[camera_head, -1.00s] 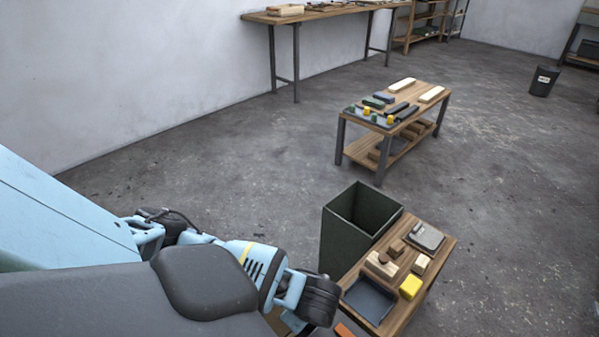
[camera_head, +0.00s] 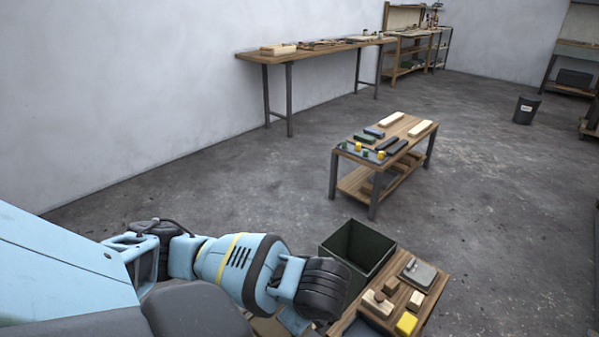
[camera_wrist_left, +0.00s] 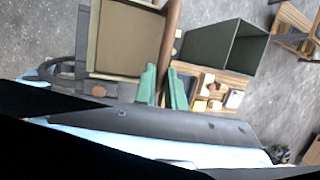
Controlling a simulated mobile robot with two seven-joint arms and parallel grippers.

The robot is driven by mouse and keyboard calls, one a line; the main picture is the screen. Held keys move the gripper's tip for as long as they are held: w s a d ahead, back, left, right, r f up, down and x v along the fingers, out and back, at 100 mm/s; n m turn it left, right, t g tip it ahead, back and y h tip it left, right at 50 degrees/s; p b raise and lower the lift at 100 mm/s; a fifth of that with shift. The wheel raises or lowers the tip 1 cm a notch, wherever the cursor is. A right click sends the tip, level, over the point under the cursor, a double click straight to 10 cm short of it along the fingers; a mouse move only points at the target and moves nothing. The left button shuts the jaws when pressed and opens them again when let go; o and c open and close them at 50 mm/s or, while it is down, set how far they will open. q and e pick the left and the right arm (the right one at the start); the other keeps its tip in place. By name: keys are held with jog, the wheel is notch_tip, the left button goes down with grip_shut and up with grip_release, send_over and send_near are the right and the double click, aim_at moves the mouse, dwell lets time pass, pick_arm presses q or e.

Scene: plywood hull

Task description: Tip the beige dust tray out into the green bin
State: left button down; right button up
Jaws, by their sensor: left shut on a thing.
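The beige dust tray (camera_wrist_left: 125,42) shows at the upper left of the left wrist view, its inside facing the camera; I cannot make out any dust. My left gripper (camera_wrist_left: 162,88) has its green fingers shut on the brown strip along the tray's right edge. The green bin (camera_head: 357,243) stands open-topped beyond my left wrist in the head view, which covers part of its near side. It also shows to the right of the tray in the left wrist view (camera_wrist_left: 228,47), apart from it. In the head view my fingers are hidden behind my arm. My right gripper is not in view.
A small wooden table (camera_head: 431,298) adjoins the bin, with several wood blocks, a yellow block (camera_head: 406,323) and a dark tray. A low bench (camera_head: 406,128) with parts stands further back. A long table (camera_head: 325,50) lines the wall. The floor between is clear.

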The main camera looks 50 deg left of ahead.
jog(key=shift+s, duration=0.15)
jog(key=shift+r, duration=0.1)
